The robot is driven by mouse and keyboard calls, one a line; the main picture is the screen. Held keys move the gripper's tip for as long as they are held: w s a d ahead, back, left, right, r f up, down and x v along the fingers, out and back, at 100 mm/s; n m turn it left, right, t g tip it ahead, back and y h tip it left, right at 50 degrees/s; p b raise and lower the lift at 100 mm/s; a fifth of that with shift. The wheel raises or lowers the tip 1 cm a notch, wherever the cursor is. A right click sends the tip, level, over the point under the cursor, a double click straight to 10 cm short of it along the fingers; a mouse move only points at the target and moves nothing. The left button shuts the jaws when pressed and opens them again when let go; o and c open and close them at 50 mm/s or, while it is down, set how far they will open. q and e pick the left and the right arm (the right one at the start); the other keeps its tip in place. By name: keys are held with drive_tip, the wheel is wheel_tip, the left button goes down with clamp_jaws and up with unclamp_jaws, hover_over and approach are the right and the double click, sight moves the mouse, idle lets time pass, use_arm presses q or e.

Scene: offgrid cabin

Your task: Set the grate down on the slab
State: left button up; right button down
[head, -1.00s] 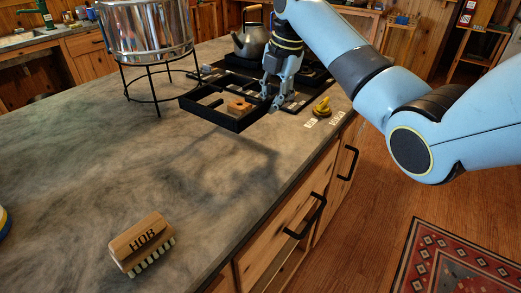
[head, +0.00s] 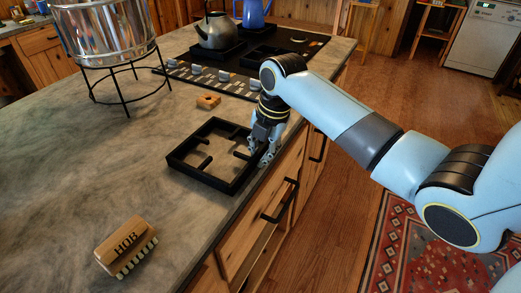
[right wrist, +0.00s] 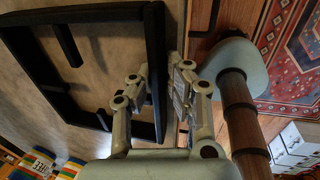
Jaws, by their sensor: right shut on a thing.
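The grate (head: 198,177) is a black square frame with short inward prongs. It lies level over a bare part of the grey stone slab (head: 110,165), close to the slab's right edge. I cannot tell whether it touches the slab or hangs just above it. My right gripper (head: 262,156) is shut on the grate's right side bar. In the right wrist view, the bar of the grate (right wrist: 157,75) runs between the two fingers of my right gripper (right wrist: 160,80). My left gripper is not in view.
A wooden brush marked HOB (head: 127,247) lies at the front. The hob (head: 235,82) with a kettle (head: 216,32) is farther back. A metal pot (head: 105,35) stands on a wire stand at left. Slab left of the grate is clear.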

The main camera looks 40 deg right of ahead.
drive_tip(key=c, duration=1.4)
unclamp_jaws()
drive_tip(key=shift+o, duration=0.2)
drive_tip(key=v, duration=1.2)
drive_tip(key=shift+b, duration=0.45)
drive_tip(key=shift+d, duration=0.1)
